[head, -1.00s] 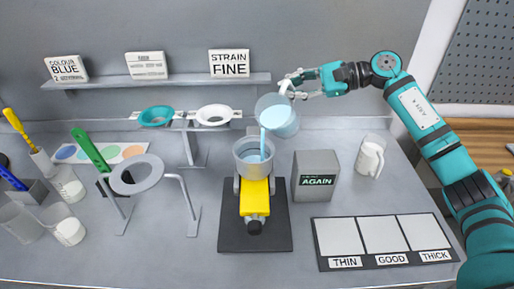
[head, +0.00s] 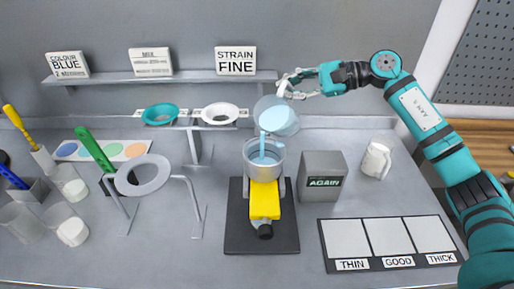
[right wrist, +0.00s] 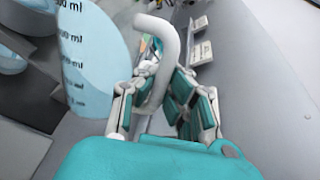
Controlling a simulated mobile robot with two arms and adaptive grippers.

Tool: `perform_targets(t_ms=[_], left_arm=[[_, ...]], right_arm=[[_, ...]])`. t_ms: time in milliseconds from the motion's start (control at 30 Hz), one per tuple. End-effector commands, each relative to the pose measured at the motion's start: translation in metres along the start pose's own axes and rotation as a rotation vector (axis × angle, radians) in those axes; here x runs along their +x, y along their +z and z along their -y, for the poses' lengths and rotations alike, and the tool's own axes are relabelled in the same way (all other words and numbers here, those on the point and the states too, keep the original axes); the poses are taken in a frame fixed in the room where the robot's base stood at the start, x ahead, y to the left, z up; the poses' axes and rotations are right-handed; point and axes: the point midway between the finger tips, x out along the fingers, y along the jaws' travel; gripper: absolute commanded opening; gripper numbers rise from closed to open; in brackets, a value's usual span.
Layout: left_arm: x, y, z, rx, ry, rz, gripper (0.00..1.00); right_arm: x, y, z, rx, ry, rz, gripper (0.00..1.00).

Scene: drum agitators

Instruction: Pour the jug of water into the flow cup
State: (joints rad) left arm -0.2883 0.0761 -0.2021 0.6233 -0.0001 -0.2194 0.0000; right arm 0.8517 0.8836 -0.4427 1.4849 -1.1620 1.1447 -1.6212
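The clear jug (head: 283,117) of pale blue water is tilted to the left above the flow cup. My right gripper (head: 291,84) is shut on the jug's handle, at the jug's upper right. In the right wrist view, the white handle (right wrist: 166,62) passes between the fingers, and the jug's ml marks (right wrist: 72,62) show at left. My left gripper is not in view.
A ring stand (head: 164,181) is at left. The THIN/GOOD/THICK board (head: 347,238) lies at front right. A shelf (head: 195,77) runs behind.

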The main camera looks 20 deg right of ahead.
Motion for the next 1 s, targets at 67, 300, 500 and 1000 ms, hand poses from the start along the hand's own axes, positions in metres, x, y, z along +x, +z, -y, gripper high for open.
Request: perform_targets(t_ms=[67,300,500,1000], left_arm=[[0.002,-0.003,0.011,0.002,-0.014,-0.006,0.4],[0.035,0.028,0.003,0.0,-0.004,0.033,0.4],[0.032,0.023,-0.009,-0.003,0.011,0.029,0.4],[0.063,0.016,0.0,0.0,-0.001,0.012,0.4]], right_arm=[[-0.001,-0.001,0.0,0.002,-0.004,0.0,0.0],[-0.002,-0.054,0.003,0.257,-0.013,0.118,0.0],[-0.004,-0.052,0.007,0.27,-0.006,0.126,0.0],[-0.006,-0.09,0.011,0.458,0.053,0.235,0.0]])
